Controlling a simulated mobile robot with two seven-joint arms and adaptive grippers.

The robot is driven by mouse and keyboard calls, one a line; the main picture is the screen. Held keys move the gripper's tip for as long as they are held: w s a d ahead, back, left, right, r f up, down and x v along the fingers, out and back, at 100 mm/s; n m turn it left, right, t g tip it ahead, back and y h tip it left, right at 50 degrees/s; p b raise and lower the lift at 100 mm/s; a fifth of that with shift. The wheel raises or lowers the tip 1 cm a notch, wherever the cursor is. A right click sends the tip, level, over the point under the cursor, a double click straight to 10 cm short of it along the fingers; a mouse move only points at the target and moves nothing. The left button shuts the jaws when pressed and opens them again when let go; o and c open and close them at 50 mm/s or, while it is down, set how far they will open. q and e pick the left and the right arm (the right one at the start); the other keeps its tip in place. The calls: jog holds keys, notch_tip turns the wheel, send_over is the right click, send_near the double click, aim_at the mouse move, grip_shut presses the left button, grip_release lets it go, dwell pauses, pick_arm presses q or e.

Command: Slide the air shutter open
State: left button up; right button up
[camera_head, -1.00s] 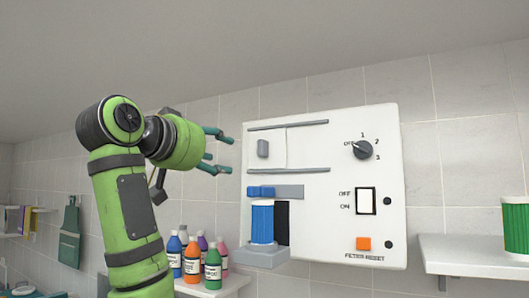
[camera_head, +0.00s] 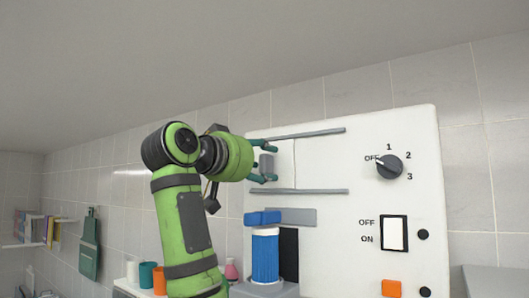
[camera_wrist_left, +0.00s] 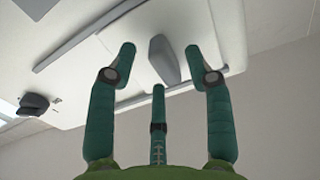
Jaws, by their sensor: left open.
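The air shutter is a pale panel (camera_head: 285,160) between two grey horizontal rails on the white wall box (camera_head: 340,160). Its grey handle (camera_head: 266,161) is at the left end of the rails. My left gripper (camera_head: 274,164) has its teal fingers open, one above and one below the handle. In the left wrist view the handle (camera_wrist_left: 164,58) shows between the spread fingertips (camera_wrist_left: 160,50), with gaps visible on both sides. Contact cannot be told. My right gripper is not in view.
The box also carries a dial (camera_head: 388,166), a white switch (camera_head: 394,233) and an orange button (camera_head: 391,288). A blue cylinder (camera_head: 265,258) stands under a blue slider (camera_head: 263,217) below the lower rail. The shutter track right of the panel is clear.

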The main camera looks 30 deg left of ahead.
pick_arm(q)
jog(key=shift+w, duration=0.65)
jog(key=shift+s, duration=0.3)
grip_shut()
jog(key=shift+d, duration=0.2)
jog(key=d+b, duration=0.1)
jog(key=d, duration=0.2)
jog(key=s+d+b, duration=0.1)
jog(key=d, duration=0.2)
jog(key=d+b, duration=0.1)
jog(key=d, duration=0.3)
jog(key=shift+s+d, duration=0.1)
jog(key=shift+s, duration=0.1)
jog(key=shift+a, duration=0.35)
grip_release()
jog(key=shift+d, duration=0.15)
jog(key=shift+w+d, duration=0.15)
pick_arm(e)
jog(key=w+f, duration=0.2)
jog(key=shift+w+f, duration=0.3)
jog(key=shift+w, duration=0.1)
